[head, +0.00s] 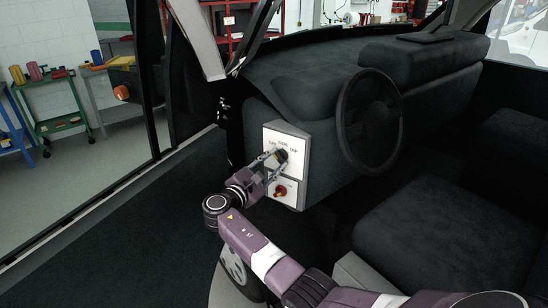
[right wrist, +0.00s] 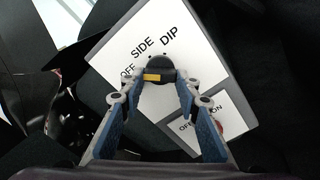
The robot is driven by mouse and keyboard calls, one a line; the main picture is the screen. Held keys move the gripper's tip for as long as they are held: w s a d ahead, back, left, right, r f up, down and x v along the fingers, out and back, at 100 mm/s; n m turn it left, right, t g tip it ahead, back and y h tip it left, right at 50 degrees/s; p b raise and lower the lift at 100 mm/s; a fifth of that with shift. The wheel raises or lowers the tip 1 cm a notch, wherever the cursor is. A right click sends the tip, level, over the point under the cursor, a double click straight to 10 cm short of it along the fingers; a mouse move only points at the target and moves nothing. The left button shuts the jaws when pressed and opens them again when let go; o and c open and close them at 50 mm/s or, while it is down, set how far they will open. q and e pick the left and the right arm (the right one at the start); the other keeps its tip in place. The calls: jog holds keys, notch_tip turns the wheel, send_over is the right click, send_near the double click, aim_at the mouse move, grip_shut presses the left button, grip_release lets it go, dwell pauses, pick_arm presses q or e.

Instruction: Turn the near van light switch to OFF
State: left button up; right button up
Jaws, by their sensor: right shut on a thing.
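The light switch is a dark round knob (head: 283,155) on a white panel (head: 285,137) marked OFF, SIDE and DIP, beside the steering wheel. In the right wrist view the knob (right wrist: 159,66) sits between my fingertips, with a yellow mark on its side facing me. My right gripper (head: 271,161) is shut on the knob; its fingers also show in the right wrist view (right wrist: 156,86). The fingers partly cover the OFF label. I cannot tell which label the knob points to. My left gripper is not in view.
A red knob (head: 280,191) on a smaller white panel sits just below. The steering wheel (head: 345,122) stands to the right of the panel, and a dark seat (head: 440,235) fills the lower right. A green trolley (head: 58,125) stands beyond the doorway at left.

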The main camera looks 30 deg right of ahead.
jog(key=shift+n+p, duration=0.35)
jog(key=shift+n, duration=0.35)
jog(key=shift+f, duration=0.1)
jog(key=o, duration=1.2)
jog(key=shift+c, duration=0.2)
jog(key=shift+a, duration=0.15)
jog(key=v, duration=1.2)
